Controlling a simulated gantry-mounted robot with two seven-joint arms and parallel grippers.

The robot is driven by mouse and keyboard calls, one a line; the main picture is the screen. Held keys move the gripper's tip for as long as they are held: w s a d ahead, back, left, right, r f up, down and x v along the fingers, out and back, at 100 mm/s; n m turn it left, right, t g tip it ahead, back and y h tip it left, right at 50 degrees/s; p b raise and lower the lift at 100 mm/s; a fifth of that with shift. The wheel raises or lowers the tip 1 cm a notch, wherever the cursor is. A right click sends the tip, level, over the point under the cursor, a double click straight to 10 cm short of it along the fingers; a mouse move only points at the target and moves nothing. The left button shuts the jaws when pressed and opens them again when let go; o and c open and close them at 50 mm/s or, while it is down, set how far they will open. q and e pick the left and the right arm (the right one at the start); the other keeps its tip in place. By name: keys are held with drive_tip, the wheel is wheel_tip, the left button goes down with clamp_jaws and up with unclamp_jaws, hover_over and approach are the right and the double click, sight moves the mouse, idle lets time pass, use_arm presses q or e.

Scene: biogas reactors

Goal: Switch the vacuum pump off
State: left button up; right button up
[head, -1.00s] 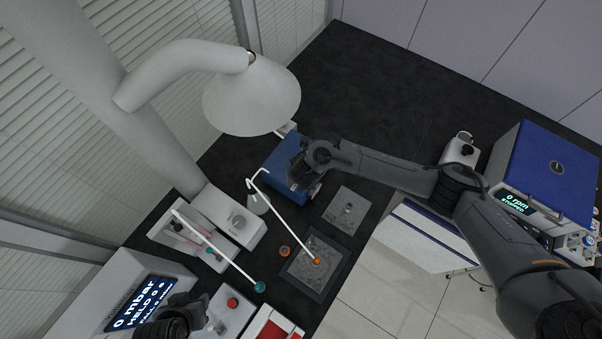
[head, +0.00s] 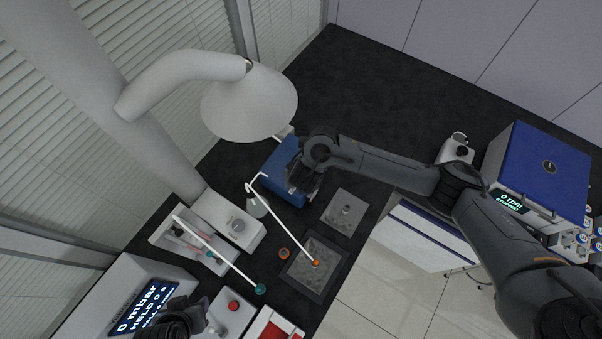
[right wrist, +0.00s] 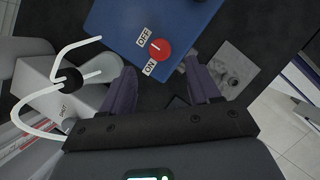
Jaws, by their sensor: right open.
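The vacuum pump is a blue box (head: 277,170), partly hidden by my right gripper (head: 304,176). In the right wrist view, the blue box (right wrist: 150,18) carries a round red knob (right wrist: 160,49) with a small white mark, between an OFF label (right wrist: 142,36) and an ON label (right wrist: 150,68). I cannot tell for certain which label the mark points to. My right gripper (right wrist: 163,88) is open and empty. Its two fingers point at the blue box, with the knob just beyond the gap between the tips. My left gripper (head: 192,322) is at the bottom left, its jaws unclear.
A white bent tube (head: 277,219) crosses beside the pump to an orange cap. A conical flask (head: 257,207) and a grey plate (head: 345,212) stand close by. A white lamp-shaped hood (head: 250,102) hangs above. The dark bench behind the pump is clear.

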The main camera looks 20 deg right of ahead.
drive_tip(key=p+v, duration=0.2)
drive_tip(key=v, duration=0.2)
drive_tip(key=shift+s+r, duration=0.1)
drive_tip(key=shift+r, duration=0.2)
drive_tip(key=shift+s+f, duration=0.1)
